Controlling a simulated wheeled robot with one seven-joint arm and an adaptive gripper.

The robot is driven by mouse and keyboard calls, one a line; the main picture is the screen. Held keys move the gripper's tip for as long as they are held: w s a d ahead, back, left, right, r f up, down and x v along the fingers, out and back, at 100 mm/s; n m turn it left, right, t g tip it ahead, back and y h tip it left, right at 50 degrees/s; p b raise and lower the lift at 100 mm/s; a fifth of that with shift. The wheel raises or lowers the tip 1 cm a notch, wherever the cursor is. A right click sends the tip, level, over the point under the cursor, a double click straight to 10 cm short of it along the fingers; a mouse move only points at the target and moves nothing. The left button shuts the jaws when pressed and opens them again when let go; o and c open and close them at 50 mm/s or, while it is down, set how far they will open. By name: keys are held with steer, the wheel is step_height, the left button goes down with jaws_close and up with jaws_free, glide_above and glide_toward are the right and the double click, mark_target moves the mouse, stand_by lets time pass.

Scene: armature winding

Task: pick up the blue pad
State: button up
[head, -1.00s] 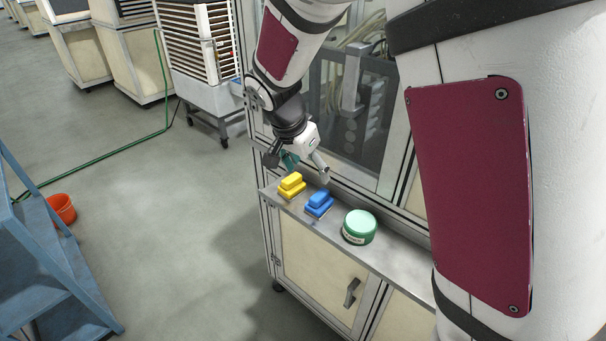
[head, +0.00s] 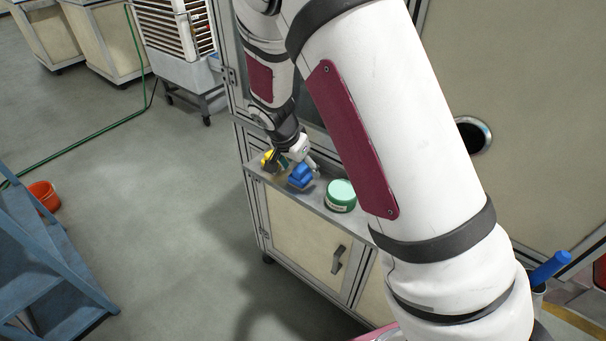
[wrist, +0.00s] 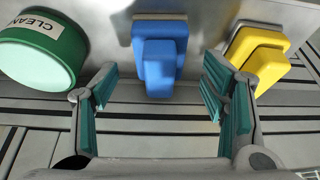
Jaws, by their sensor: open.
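The blue pad (head: 300,177) sits on the metal ledge, between the yellow pad and the green tin in the head view. In the wrist view the blue pad (wrist: 160,62) is stepped, with a narrower raised block, and stands ahead of the gap between my fingers. My gripper (wrist: 162,98) is open and empty, with teal finger pads spread to either side. In the head view my gripper (head: 293,163) is just above the ledge, close to the blue and yellow pads. It partly hides the yellow pad there.
A yellow pad (wrist: 258,52) is close beside my right finger in the wrist view. A green tin marked CLEAN (wrist: 42,50) is near the left finger. The narrow ledge (head: 318,201) runs along a cabinet. A blue stepladder (head: 45,255) and orange bucket (head: 43,196) stand left.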

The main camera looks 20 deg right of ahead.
mark_target(302, 166)
steer(key=shift+x, duration=1.2)
steer(key=c, duration=1.2)
steer(key=shift+r, duration=0.1)
step_height(302, 166, up, 10)
steer(key=shift+f+b, duration=0.1)
steer(key=shift+b, duration=0.55)
steer(key=o, duration=0.3)
steer(key=c, duration=0.5)
